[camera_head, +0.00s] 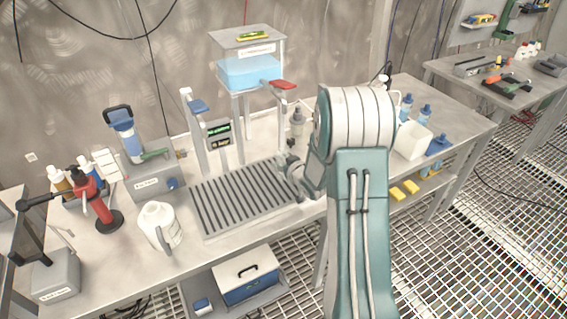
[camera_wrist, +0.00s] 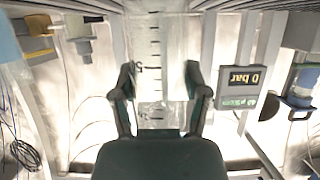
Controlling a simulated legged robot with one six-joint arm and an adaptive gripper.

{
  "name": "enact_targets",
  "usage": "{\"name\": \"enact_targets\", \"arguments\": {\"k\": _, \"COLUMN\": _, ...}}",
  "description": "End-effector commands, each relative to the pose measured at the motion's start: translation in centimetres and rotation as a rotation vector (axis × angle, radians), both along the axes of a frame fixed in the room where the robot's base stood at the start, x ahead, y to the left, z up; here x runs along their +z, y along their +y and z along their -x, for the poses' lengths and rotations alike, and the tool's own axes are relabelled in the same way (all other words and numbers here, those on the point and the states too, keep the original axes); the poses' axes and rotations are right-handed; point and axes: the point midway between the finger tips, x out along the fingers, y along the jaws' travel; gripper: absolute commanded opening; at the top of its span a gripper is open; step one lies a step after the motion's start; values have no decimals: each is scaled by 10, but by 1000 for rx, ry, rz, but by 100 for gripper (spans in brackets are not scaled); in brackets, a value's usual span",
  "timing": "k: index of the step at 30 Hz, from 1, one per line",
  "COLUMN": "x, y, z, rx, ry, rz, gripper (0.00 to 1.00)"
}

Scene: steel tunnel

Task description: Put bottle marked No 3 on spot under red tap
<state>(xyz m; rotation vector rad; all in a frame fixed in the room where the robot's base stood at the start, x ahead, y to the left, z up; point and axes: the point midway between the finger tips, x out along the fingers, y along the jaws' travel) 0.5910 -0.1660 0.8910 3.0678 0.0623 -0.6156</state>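The red tap (camera_head: 283,85) sticks out from a clear tank with blue liquid in the head view. My gripper (camera_head: 286,174) is low over the right end of the slatted drain tray (camera_head: 240,200), roughly below the tap. In the wrist view, a clear bottle-like body (camera_wrist: 158,50) with dark graduation marks stands upright between the spread fingers of my gripper (camera_wrist: 162,80). A dark mark like a digit shows on its left side; I cannot read it surely. Whether the fingers touch the clear body cannot be told. My arm hides part of the bench.
A display panel (camera_wrist: 241,88) is right of the clear body in the wrist view. A grey bottle (camera_head: 297,122) stands behind my gripper. Blue-topped bottles (camera_head: 425,114) and a white box (camera_head: 413,140) are right.

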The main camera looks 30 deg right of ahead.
Motion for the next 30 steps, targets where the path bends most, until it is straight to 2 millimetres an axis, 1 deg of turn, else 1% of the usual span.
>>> {"name": "enact_targets", "arguments": {"k": 1, "x": 0, "y": -1, "z": 0, "rx": 0, "ry": 1, "rz": -1, "gripper": 82}}
{"name": "enact_targets", "arguments": {"k": 2, "x": 0, "y": -2, "z": 0, "rx": -1, "ry": 1, "rz": -2, "gripper": 94}}
{"name": "enact_targets", "arguments": {"k": 13, "x": 0, "y": -2, "z": 0, "rx": -1, "ry": 1, "rz": -2, "gripper": 94}}
{"name": "enact_targets", "arguments": {"k": 17, "x": 3, "y": -2, "z": 2, "rx": -1, "ry": 0, "rz": -1, "gripper": 94}}
{"name": "enact_targets", "arguments": {"k": 20, "x": 9, "y": -2, "z": 14, "rx": -3, "ry": 0, "rz": -1, "gripper": 94}}
{"name": "enact_targets", "arguments": {"k": 30, "x": 36, "y": -6, "z": 79, "rx": -4, "ry": -1, "rz": -1, "gripper": 94}}
